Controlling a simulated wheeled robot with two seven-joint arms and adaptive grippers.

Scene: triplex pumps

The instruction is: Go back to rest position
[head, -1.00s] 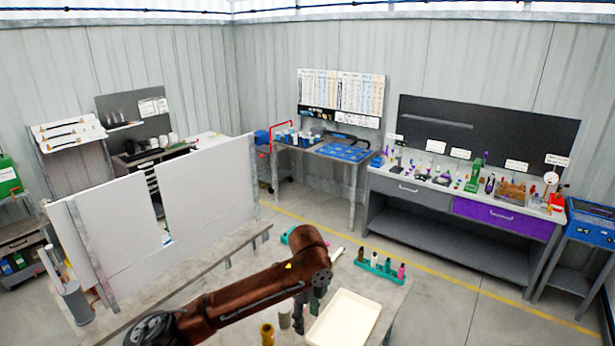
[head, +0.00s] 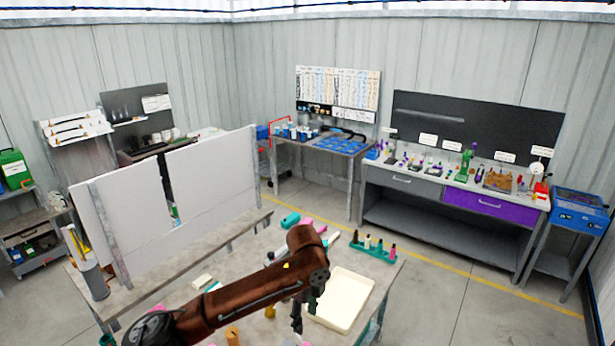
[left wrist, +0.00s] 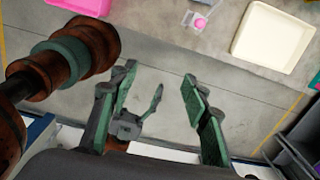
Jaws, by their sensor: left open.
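My left arm comes in from the lower left in the head view, over the near table. My left gripper (head: 304,312) points down just left of the cream tray and holds nothing. Brown arm links with a green ring (left wrist: 75,50) show at the left of that view, probably of my right arm. A small dark jointed piece (left wrist: 128,124) overlaps my left fingers there; I cannot tell whether it is my right gripper.
The cream tray (head: 343,300) lies on the near table, with a teal rack of small bottles (head: 372,248) behind it. The tray also shows in the left wrist view (left wrist: 272,38), near a pink bin (left wrist: 82,5). White panels (head: 125,220) stand at left. A workbench (head: 420,185) stands at the back.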

